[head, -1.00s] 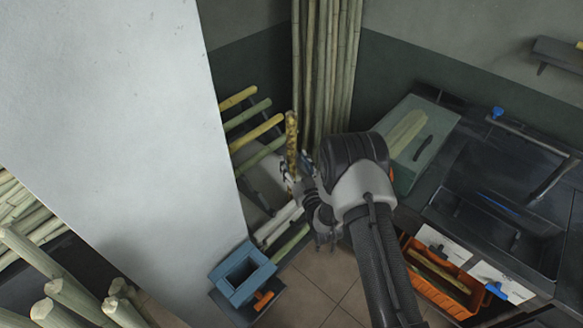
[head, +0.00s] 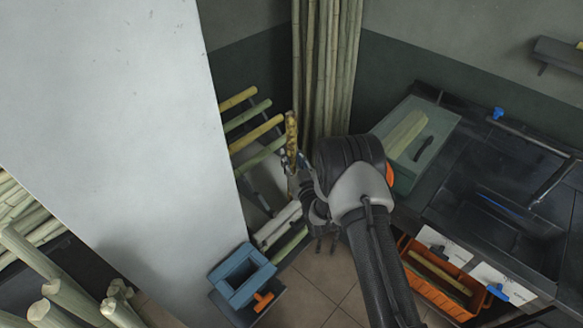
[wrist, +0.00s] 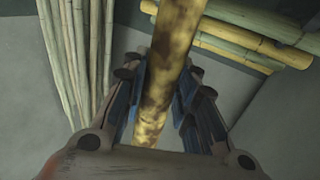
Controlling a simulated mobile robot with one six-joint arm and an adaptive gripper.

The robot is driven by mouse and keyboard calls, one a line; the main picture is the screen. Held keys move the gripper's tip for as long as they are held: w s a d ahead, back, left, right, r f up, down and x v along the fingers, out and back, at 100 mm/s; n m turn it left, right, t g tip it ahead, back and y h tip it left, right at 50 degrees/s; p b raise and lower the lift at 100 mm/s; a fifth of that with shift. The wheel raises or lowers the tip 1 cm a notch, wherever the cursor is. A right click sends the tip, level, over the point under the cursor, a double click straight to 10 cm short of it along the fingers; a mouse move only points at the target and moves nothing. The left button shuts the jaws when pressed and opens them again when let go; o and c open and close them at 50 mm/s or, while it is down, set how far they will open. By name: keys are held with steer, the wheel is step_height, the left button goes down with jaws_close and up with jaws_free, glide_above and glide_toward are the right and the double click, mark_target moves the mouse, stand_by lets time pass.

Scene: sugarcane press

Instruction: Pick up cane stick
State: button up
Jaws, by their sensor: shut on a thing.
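A yellow cane stick with dark brown mottling (head: 291,130) stands close to upright in the head view. It also shows in the wrist view (wrist: 176,45), running up between the fingers. My gripper (head: 291,160) is shut on this stick, with fingers on both sides of it in the wrist view (wrist: 158,90). The upper part of the stick rises above the fingers. In the head view its lower part is partly hidden by my gripper.
A rack with several yellow and green canes (head: 248,115) is just left of my gripper. Tall canes (head: 325,70) lean in the corner behind. A white wall panel (head: 120,120) stands left. A blue box (head: 243,277) is below. A counter with a green tray (head: 437,135) and an orange crate (head: 440,285) is right.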

jaws_close()
steer(key=shift+r, duration=0.1)
